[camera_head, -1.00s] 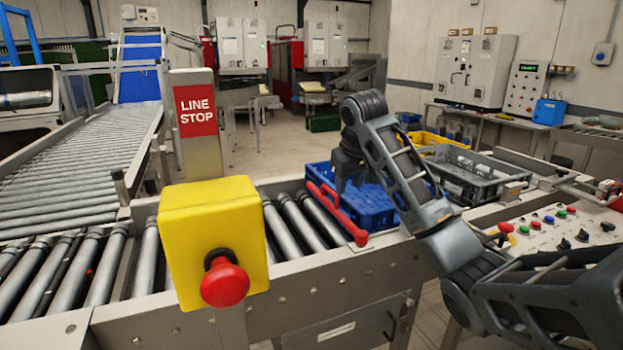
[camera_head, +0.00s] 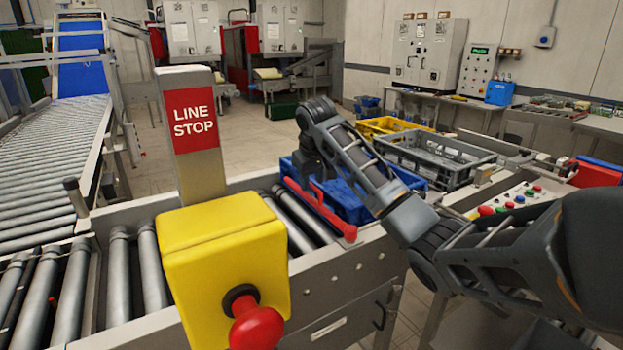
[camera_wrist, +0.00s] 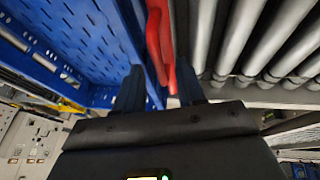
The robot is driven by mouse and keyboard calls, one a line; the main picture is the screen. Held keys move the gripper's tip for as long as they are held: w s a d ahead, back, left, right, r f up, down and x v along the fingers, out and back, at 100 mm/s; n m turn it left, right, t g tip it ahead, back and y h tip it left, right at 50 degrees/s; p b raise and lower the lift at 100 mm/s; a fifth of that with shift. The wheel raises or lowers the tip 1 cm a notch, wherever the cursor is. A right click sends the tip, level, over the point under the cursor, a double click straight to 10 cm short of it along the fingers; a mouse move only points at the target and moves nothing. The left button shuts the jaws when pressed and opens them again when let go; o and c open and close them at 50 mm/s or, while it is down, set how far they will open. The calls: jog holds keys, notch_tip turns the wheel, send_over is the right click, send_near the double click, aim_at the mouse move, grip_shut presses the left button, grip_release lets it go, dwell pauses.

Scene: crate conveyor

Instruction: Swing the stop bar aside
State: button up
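The red stop bar (camera_head: 320,210) lies at a slant across the near roller conveyor, against the blue crate (camera_head: 345,205). My gripper (camera_head: 308,178) points down at the bar's far part, partly hidden by its own wrist. In the wrist view the two dark fingers (camera_wrist: 160,92) stand apart. The red bar (camera_wrist: 165,45) runs between them, with gaps at its sides, so the fingers do not appear to be closed on it. The blue crate (camera_wrist: 75,35) is on the left side there and the rollers (camera_wrist: 235,40) on the right.
A yellow box with a red button (camera_head: 225,262) and a LINE STOP post (camera_head: 190,140) stand left of the bar. A grey crate (camera_head: 440,160) and a yellow crate (camera_head: 395,126) sit beyond the blue crate. A button panel (camera_head: 515,197) is at the right.

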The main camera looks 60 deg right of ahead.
jog(key=shift+d+f, duration=0.1)
jog(key=shift+f, duration=0.15)
grip_shut()
dwell(0.6)
